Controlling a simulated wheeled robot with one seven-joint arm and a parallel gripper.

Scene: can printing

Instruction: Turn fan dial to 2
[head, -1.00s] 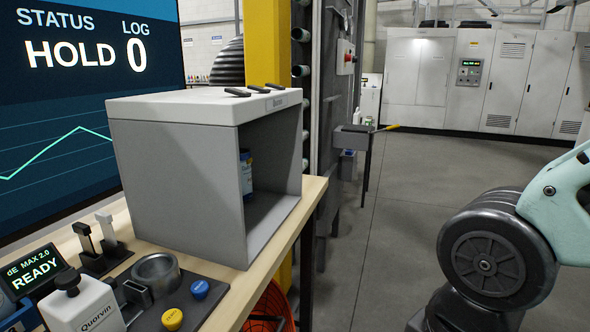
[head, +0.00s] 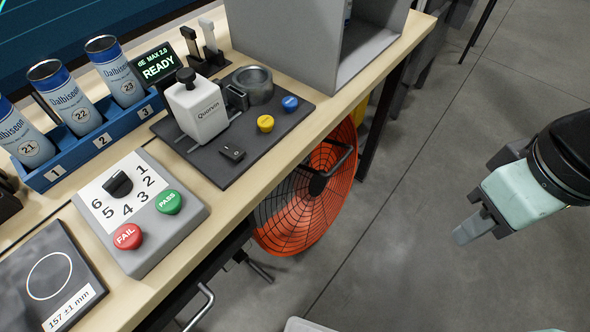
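The orange fan (head: 290,222) stands on the floor under the bench edge, behind its wire guard. Its dark hub (head: 317,184) shows, but I cannot make out a numbered dial on the fan. A black dial knob (head: 118,184) sits on a grey box on the bench, ringed by numbers 1 to 6; its pointer setting is unclear. My gripper (head: 468,230) is at the right, over open floor, well apart from the fan and the bench. Its fingers overlap in this view, so I cannot tell whether they are apart. Nothing held is visible.
The bench (head: 222,206) carries a green PASS button (head: 168,202), a red FAIL button (head: 128,236), a blue can rack (head: 110,130), a Quorvin device (head: 200,112) and a grey booth (head: 285,45). A metal handle (head: 200,306) juts out below. Floor between fan and gripper is clear.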

